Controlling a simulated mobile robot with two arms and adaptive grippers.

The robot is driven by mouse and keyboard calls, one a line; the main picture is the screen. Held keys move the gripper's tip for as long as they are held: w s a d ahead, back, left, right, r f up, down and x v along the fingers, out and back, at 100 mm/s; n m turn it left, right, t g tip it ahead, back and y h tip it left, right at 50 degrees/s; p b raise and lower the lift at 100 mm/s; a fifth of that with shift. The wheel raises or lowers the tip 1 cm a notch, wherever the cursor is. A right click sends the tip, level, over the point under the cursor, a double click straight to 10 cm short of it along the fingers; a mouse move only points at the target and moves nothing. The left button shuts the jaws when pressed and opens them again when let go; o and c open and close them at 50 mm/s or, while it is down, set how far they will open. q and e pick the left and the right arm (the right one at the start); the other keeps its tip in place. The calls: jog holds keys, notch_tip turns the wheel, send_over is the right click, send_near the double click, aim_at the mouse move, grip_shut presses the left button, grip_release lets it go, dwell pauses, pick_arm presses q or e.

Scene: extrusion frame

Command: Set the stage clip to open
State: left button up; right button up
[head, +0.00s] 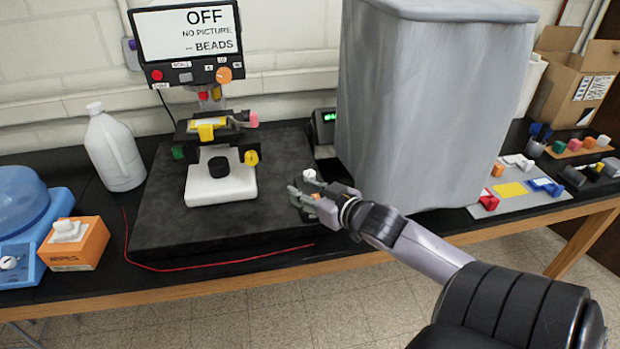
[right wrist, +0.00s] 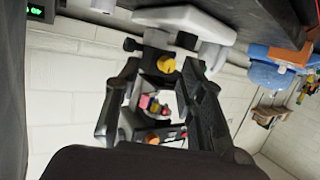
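A microscope with a white base (head: 222,186) stands on a black slab. Its dark stage (head: 218,135) carries a yellow-edged slide (head: 206,124). A pink-tipped part (head: 253,119) sticks out at the stage's right; it may be the stage clip, but its setting is too small to tell. The pink part (right wrist: 145,101) also shows in the right wrist view, where the microscope appears upside down. My right gripper (head: 298,195) is right of the microscope, apart from it. In the right wrist view its fingers (right wrist: 160,68) are spread with nothing between them. My left gripper is out of view.
A yellow knob (head: 252,157) and a green knob (head: 178,152) flank the stage. The screen (head: 188,32) above reads OFF. A grey covered block (head: 425,110) stands right, close behind my right arm. A white jug (head: 115,150) stands left. The slab's front is clear.

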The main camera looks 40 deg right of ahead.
jog(key=s+a+f+g, duration=0.2)
jog(key=s+a+f, duration=0.1)
jog(key=f, duration=0.3)
jog(key=s+a+f+g, duration=0.2)
jog(key=s+a+f, duration=0.1)
jog(key=f, duration=0.3)
jog(key=shift+s+f+g, duration=0.15)
jog(key=shift+s+g, duration=0.15)
jog(key=shift+s, duration=0.35)
